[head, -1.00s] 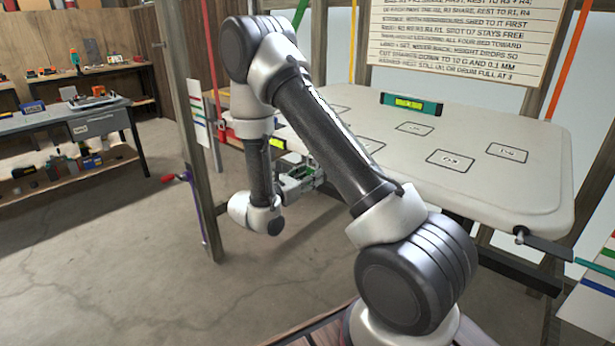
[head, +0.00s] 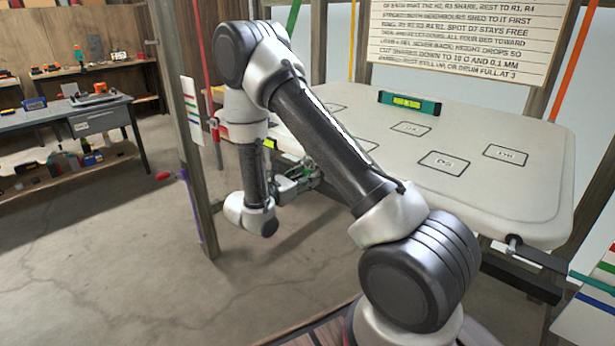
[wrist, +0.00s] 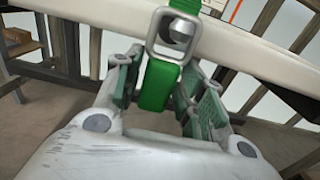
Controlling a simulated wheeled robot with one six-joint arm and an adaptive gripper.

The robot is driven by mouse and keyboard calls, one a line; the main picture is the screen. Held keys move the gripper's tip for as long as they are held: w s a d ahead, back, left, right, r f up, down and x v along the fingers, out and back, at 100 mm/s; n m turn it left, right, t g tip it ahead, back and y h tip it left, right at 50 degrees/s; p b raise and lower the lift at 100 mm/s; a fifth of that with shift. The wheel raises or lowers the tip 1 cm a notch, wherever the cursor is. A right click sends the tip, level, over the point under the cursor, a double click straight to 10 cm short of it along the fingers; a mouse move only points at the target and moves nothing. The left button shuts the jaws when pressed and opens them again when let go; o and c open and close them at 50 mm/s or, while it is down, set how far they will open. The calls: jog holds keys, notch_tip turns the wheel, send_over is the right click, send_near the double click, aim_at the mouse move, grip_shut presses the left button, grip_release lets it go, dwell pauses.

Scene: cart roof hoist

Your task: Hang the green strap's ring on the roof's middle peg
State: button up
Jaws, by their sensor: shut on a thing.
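The green strap's metal ring (wrist: 153,40) is a grey squarish frame at the top middle of the wrist view. A round grey peg end (wrist: 178,34) shows through its opening; I cannot tell whether the peg passes through or is behind it. The green strap (wrist: 160,84) hangs below the ring, between the fingers of my gripper (wrist: 168,100), which is shut on it. In the head view my gripper (head: 298,180) is small, at the near left edge of the white roof (head: 490,205), partly hidden by my arm.
A green level (head: 410,103) lies on the roof, which bears marked spots. A workbench (head: 70,118) is far left. The floor between is clear.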

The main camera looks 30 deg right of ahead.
dwell(0.4)
jog(key=o, duration=1.1)
jog(key=v, duration=1.2)
jog(key=s+d+f+m+g, duration=0.3)
jog(key=s+g, duration=0.1)
jog(key=s, duration=0.2)
jog(key=s+d+r+m+t+y, duration=0.1)
jog(key=s+d+r+m+y, duration=0.1)
jog(key=s+r+m+y, duration=0.3)
jog(key=s+d+r+m+y, duration=0.2)
jog(key=s+r+m+y, duration=0.4)
jog(key=s+r, duration=0.3)
jog(key=s+d+r+m+t+y, duration=0.1)
jog(key=s+d+r+m+y, duration=0.1)
jog(key=s+r+m+y, duration=0.4)
jog(key=shift+s+r+m+t, duration=0.1)
jog(key=shift+s+r+m, duration=0.15)
jog(key=shift+r, duration=0.5)
jog(key=shift+s+r+m+t, duration=0.15)
jog(key=shift+r+m, duration=0.2)
jog(key=shift+r, duration=0.4)
jog(key=shift+s+r+m+t, duration=0.15)
jog(key=shift+r+m, duration=0.15)
jog(key=shift+r, duration=0.45)
